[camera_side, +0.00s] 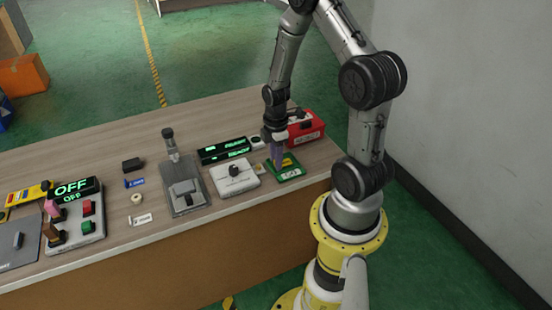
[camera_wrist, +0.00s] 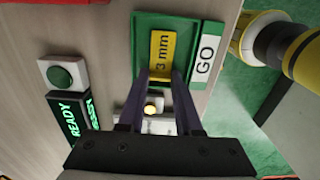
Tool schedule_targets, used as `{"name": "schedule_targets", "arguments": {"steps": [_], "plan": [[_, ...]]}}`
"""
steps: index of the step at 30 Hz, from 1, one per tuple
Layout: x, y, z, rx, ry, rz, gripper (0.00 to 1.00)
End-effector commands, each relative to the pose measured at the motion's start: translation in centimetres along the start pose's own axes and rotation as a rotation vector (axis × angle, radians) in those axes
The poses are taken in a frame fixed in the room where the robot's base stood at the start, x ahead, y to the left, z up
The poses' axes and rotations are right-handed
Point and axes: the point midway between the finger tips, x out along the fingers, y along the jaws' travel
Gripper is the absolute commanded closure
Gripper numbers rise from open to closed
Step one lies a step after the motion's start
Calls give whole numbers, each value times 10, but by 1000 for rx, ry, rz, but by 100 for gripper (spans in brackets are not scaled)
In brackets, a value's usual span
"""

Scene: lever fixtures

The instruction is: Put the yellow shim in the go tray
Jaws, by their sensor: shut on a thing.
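The yellow shim (camera_wrist: 163,48), marked "3 mm", shows in the wrist view between my fingertips, over the green floor of the go tray (camera_wrist: 146,24). It also shows in the side view as a small yellow patch (camera_side: 287,161) at the tray. The go tray (camera_side: 296,175) lies at the right end of the bench, with a white GO label (camera_wrist: 206,55) along one edge. My gripper (camera_wrist: 160,76) is shut on the near end of the shim and points down at the tray in the side view (camera_side: 277,165). Whether the shim touches the tray floor, I cannot tell.
A white box with a black knob (camera_side: 235,176) stands left of the tray. A red box (camera_side: 306,130) and green-lit READY displays (camera_side: 224,150) stand behind. A grey lever fixture (camera_side: 183,190) and a control box (camera_side: 75,228) are farther left.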

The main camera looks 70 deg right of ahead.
Motion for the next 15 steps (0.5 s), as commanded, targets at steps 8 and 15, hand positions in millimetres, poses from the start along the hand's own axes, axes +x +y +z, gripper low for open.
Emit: {"name": "schedule_targets", "arguments": {"steps": [8,15], "plan": [[3,0,0,0,0,-2,100],[3,0,0,0,0,-2,54]]}}
